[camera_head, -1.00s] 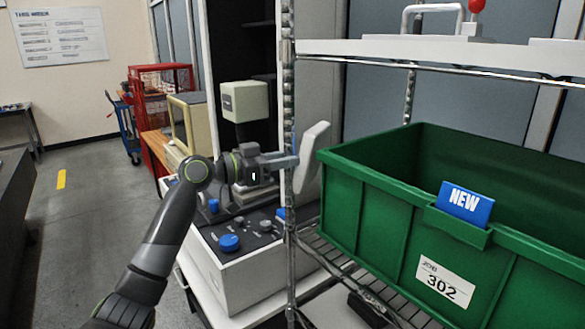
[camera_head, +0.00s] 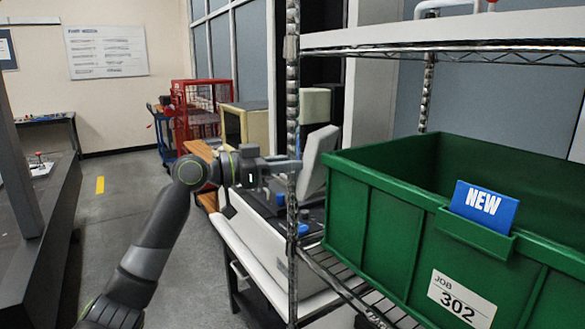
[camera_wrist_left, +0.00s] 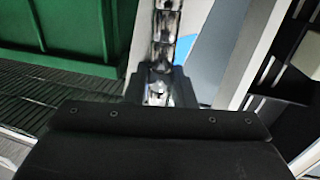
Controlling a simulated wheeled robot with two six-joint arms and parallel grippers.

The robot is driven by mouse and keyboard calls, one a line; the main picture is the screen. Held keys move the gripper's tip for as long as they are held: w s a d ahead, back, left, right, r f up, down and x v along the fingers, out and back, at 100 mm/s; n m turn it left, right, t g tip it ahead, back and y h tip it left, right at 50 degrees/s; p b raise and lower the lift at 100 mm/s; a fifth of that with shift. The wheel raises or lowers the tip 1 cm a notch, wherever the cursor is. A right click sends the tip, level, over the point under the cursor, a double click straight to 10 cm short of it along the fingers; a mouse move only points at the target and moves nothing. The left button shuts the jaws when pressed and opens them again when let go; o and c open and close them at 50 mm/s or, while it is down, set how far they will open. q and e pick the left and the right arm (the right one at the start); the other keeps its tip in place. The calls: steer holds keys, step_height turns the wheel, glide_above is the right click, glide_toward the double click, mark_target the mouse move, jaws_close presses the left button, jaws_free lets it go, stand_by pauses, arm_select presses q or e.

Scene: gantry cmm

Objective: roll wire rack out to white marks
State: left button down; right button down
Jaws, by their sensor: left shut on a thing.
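The wire rack (camera_head: 292,90) stands at the right of the head view, with ribbed chrome posts and wire shelves. My left gripper (camera_head: 290,167) is shut on its near left post, just above the lower shelf. In the left wrist view the post (camera_wrist_left: 164,45) runs between the fingers of the left gripper (camera_wrist_left: 160,88). A green bin (camera_head: 375,215) with a blue NEW card (camera_head: 483,206) and a JOB 302 label sits on the rack's shelf. The rack's feet and any white floor marks are out of view. My right gripper is not in view.
A bench (camera_head: 265,255) with a light-coloured machine stands close behind the post. A red cage cart (camera_head: 200,108) and a blue trolley stand farther back. Grey floor (camera_head: 125,215) with a yellow mark (camera_head: 100,184) is open at left, beside a dark table edge (camera_head: 45,215).

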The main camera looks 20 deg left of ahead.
arm_select(q)
steer(key=shift+s+a+r, duration=0.45)
steer(key=shift+s+r, duration=0.2)
steer(key=shift+s, duration=0.05)
steer(key=shift+w, duration=0.1)
steer(key=c, duration=1.6)
jaws_free()
steer(key=shift+c, duration=0.2)
steer(key=o, duration=0.4)
steer(key=shift+d+f, duration=0.1)
steer(key=shift+d, duration=0.15)
steer(key=shift+c, duration=0.2)
steer(key=shift+a+f, duration=0.1)
steer(key=shift+f, duration=0.05)
